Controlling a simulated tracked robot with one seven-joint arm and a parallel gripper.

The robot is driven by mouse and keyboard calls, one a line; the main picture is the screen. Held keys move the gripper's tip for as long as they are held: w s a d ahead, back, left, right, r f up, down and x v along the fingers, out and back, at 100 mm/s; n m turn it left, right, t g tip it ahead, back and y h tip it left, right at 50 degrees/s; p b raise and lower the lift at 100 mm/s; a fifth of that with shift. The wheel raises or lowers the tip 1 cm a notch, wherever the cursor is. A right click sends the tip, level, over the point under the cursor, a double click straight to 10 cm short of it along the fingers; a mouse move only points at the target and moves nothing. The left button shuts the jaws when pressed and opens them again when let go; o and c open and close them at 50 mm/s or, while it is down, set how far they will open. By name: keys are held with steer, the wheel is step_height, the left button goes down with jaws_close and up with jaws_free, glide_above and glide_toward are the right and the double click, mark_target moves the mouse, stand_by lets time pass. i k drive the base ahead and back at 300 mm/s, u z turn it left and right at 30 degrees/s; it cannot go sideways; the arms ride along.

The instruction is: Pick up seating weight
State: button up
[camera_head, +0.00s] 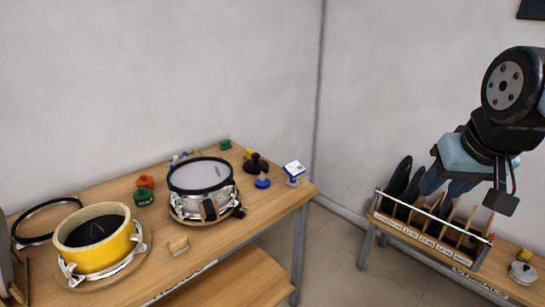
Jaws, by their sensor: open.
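I cannot tell for certain which thing is the seating weight. A squat black piece with a knob-like top (256,164) stands at the back of the left workbench, behind and to the right of the white-headed drum. A small silver round piece (522,272) sits on the right bench near the picture's edge. My gripper (470,185) hangs at the upper right, in front of the rack as seen here. It is open, with nothing visible held, and is well apart from both pieces.
The left workbench (270,217) holds a yellow drum shell (98,240), a white-headed drum (202,187), a black hoop (32,238) and small coloured pieces. A slotted rack (425,240) with dark discs stands on the right bench. Open floor lies between the benches.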

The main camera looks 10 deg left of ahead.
mark_target(250, 166)
steer(key=u, duration=0.2)
steer(key=i, duration=0.85)
steer(key=u, duration=0.75)
steer(key=i, duration=0.35)
steer(key=u, duration=0.25)
steer(key=k, duration=0.85)
steer(key=u, duration=0.2)
steer(key=i, duration=0.85)
steer(key=z, duration=0.1)
